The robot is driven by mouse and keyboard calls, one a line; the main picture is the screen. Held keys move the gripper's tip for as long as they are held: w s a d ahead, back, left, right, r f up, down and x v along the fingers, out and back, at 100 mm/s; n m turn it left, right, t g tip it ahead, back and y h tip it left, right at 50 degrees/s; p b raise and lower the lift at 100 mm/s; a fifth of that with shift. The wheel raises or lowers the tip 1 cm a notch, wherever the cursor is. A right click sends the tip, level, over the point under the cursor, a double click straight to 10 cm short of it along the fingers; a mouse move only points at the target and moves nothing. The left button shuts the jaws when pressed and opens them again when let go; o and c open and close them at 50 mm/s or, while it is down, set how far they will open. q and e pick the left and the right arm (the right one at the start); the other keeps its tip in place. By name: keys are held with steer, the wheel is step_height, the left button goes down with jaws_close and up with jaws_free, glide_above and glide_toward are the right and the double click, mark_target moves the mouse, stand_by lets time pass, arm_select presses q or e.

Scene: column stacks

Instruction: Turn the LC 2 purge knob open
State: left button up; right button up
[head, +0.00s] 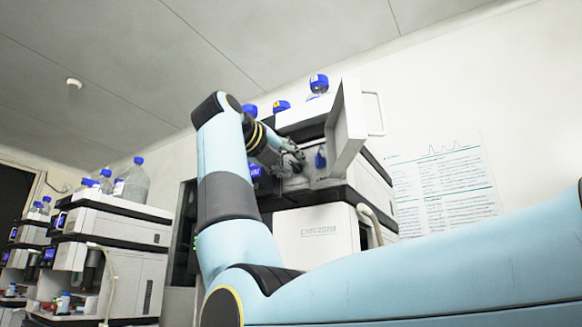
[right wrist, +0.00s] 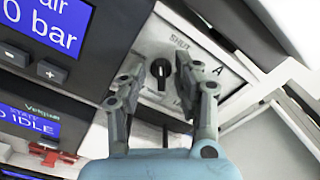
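The purge knob (right wrist: 160,72) is a small black knob on a pale plate marked SHUT near its top. It shows in the right wrist view, and its pointer stands roughly upright in the picture. My right gripper (right wrist: 163,85) has its fingers apart, one on each side of the knob, with gaps visible; I cannot tell how deep the tips reach. In the head view the right gripper (head: 292,160) is at the open front of the instrument marked with a CTO-like label (head: 318,232); the knob is hidden there. My left gripper is out of view.
An open white door (head: 347,130) stands right of the right gripper. Blue-capped bottles (head: 318,84) sit on top of the stack. A blue display reading IDLE (right wrist: 30,122) and a red part (right wrist: 52,153) lie left of the gripper. Another stack (head: 110,250) stands at left.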

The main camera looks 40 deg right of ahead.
steer(key=shift+c, duration=0.3)
jaws_close()
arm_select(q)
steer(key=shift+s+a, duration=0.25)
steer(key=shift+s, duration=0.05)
